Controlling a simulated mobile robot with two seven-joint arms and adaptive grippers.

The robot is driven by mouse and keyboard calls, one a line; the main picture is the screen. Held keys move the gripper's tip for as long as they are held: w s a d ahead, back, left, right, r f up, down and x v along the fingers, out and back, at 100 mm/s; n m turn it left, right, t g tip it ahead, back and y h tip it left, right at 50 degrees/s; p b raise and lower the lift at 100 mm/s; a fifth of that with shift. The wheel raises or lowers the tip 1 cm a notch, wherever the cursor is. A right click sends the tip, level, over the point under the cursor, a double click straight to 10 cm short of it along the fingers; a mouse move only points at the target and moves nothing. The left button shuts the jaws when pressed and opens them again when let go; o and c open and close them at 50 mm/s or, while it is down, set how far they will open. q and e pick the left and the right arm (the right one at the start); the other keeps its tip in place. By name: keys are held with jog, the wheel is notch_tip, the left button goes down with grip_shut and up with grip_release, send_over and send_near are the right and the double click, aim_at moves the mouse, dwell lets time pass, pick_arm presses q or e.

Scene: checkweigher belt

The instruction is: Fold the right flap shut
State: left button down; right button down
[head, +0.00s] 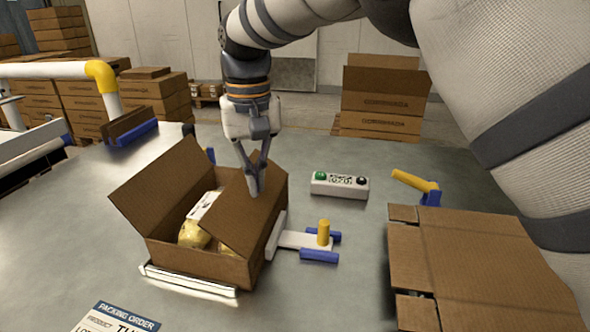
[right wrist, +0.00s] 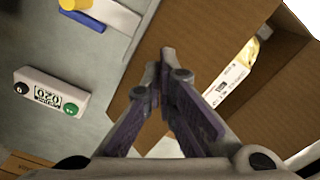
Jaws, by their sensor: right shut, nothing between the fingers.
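The open cardboard box (head: 195,263) stands on the grey table, with yellow packs (head: 195,236) and a white label inside. Its right flap (head: 236,222) slants inward and covers the right part of the opening. Its left flap (head: 152,192) stands up and leans outward. My right gripper (head: 255,192) is shut and empty, fingertips down at the right flap. I cannot tell whether they touch it. In the right wrist view the shut fingers (right wrist: 166,58) lie in front of the brown flap (right wrist: 196,45). My left gripper is out of view.
A clamp with a yellow knob (head: 323,233) sits right of the box. A white button unit (head: 340,185) is behind it. A printed packing order (head: 115,322) lies in front. Bare table separates these.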

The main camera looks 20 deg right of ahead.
aim_at(237, 182)
jog(key=shift+w+a, duration=0.1)
dwell(0.3)
jog(key=shift+w+a+f+b, duration=0.25)
jog(key=shift+w+a+f, duration=0.15)
jog(key=shift+a+f, duration=0.25)
jog(key=shift+w+a+f+b, duration=0.2)
jog(key=shift+w+a+f, duration=0.2)
jog(key=shift+f, duration=0.45)
jog(key=shift+w+a+f, duration=0.1)
jog(key=shift+a+f, duration=0.15)
jog(key=shift+f, duration=0.1)
notch_tip(237, 182, up, 7)
jog(key=shift+r, duration=0.1)
